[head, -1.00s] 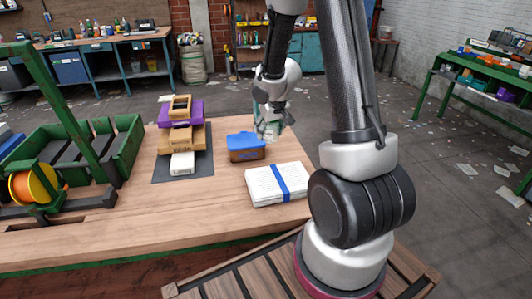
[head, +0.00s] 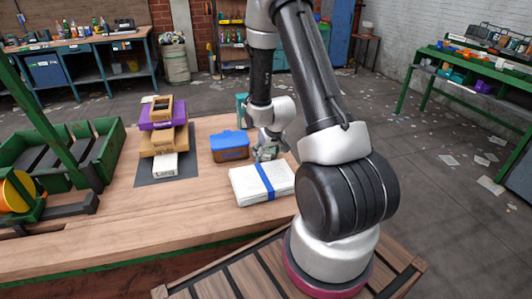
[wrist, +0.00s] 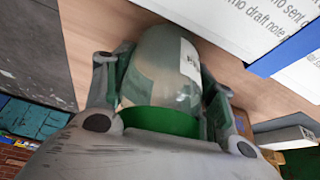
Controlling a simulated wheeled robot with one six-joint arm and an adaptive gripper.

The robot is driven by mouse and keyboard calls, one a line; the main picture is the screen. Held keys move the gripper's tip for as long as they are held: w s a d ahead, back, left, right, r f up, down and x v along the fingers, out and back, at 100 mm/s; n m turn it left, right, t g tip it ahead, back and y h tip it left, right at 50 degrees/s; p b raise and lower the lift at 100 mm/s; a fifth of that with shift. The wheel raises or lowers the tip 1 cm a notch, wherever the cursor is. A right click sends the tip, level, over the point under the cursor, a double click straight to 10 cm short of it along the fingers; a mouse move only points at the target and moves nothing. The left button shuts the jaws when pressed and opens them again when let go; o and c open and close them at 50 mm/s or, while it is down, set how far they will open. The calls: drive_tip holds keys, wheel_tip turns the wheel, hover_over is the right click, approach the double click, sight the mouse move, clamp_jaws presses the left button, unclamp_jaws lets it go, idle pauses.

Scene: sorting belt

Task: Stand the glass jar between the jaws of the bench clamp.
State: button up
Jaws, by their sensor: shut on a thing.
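The glass jar (wrist: 165,65) is between my gripper's fingers in the wrist view. It is clear, with a white label and a green band at the end nearest my palm. My gripper (head: 267,152) is shut on it, low over the right part of the wooden bench, beside the paper stack. In the head view my fingers hide most of the jar, and I cannot tell whether it touches the bench. I cannot make out the bench clamp for certain. A teal upright thing (head: 242,108) stands behind the blue-lidded box, partly hidden by my arm.
The blue-lidded box (head: 230,146) and the paper stack with a blue band (head: 262,183) are close to my gripper. Stacked boxes (head: 163,140) stand on a dark mat (head: 150,178). A green crate (head: 110,150) is at left. The bench front is clear.

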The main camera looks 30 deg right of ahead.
drive_tip(key=o, duration=0.9)
drive_tip(key=shift+f, duration=0.1)
drive_tip(key=shift+c, duration=0.2)
drive_tip(key=shift+o, duration=1.1)
